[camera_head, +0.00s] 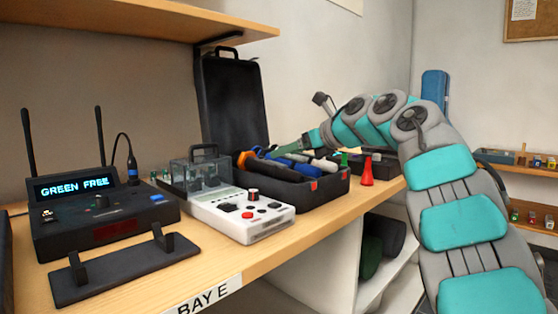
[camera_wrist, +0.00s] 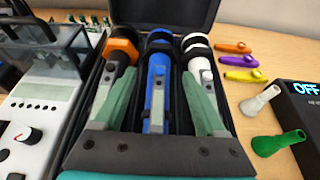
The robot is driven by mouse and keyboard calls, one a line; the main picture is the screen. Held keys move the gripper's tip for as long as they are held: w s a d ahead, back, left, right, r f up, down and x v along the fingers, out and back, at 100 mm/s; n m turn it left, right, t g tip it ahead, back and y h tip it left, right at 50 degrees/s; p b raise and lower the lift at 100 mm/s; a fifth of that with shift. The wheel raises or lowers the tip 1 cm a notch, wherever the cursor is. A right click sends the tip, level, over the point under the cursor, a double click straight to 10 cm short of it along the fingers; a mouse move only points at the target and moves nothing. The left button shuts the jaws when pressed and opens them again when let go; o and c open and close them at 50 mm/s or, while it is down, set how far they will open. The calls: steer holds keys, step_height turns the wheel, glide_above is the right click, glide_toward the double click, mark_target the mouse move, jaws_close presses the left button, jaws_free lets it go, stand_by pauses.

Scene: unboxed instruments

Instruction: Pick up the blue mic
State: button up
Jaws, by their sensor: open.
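The blue mic (camera_wrist: 158,80) lies in the middle slot of an open black case (camera_wrist: 72,150), between an orange-banded mic (camera_wrist: 121,52) on the left and a white-banded mic (camera_wrist: 198,50) on the right. My gripper (camera_wrist: 158,74) is open, with its green fingers on either side of the blue mic in the wrist view. I cannot tell whether they touch it or how far above it they are. In the head view my gripper (camera_head: 290,148) is over the case (camera_head: 312,192), and the blue mic (camera_head: 284,160) is partly hidden.
A white device (camera_head: 240,213) with knobs stands left of the case. A black box reading "GREEN FREE" (camera_head: 105,212) is farther left. The upright case lid (camera_head: 232,100) and a shelf (camera_head: 150,18) rise behind.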

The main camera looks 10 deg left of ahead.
steer(key=x, duration=0.3)
steer(key=shift+w+a+r, duration=0.1)
steer(key=shift+w+a, duration=0.05)
jaws_close()
stand_by(0.4)
